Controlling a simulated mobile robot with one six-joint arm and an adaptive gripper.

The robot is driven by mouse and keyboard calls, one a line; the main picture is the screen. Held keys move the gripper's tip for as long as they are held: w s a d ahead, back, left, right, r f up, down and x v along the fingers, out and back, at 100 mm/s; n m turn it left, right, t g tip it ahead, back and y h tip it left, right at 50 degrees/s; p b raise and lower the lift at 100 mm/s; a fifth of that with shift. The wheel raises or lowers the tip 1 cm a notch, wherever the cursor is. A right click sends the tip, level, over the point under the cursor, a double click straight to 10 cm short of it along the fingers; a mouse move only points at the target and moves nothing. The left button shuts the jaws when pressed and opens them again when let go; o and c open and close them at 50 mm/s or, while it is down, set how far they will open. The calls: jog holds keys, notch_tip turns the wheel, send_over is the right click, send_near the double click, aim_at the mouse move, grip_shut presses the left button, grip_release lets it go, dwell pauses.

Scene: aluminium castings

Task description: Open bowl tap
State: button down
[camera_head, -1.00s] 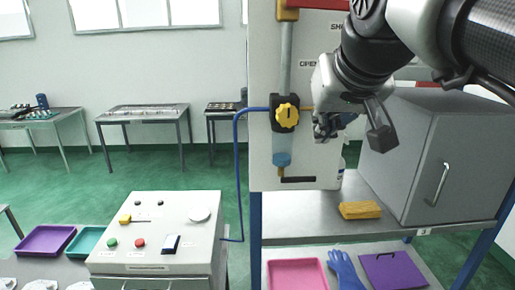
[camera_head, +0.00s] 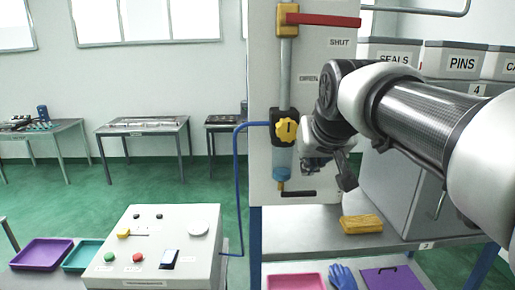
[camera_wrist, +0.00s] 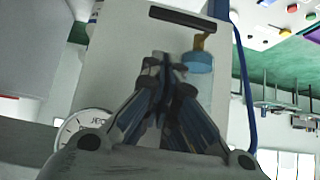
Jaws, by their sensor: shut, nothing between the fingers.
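The bowl (camera_head: 282,160) is a blue-tinted cup hanging under the yellow knob (camera_head: 286,129) on the white panel. A small brass tap (camera_head: 281,184) sits at its lower end. My gripper (camera_head: 312,166) is just right of the bowl, in front of the panel, with its fingers partly hidden by its own body. In the wrist view the picture is turned over: the blue bowl (camera_wrist: 198,63) and brass tap (camera_wrist: 201,42) are right of my gripper's fingertips (camera_wrist: 165,65). The fingers are shut and empty. I cannot tell whether they touch the bowl or the tap.
A red lever (camera_head: 325,20) is at the panel's top, by the SHUT label. A black slot or bar (camera_head: 298,193) is beside the tap. A blue hose (camera_head: 238,190) runs down left.

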aim_at(299, 194)
jog(key=shift+s+f, duration=0.15)
jog(key=shift+f, duration=1.6)
jog(key=shift+d+f+y+b, duration=0.2)
jog(key=shift+y+b, duration=0.1)
jog(key=shift+b, duration=0.15)
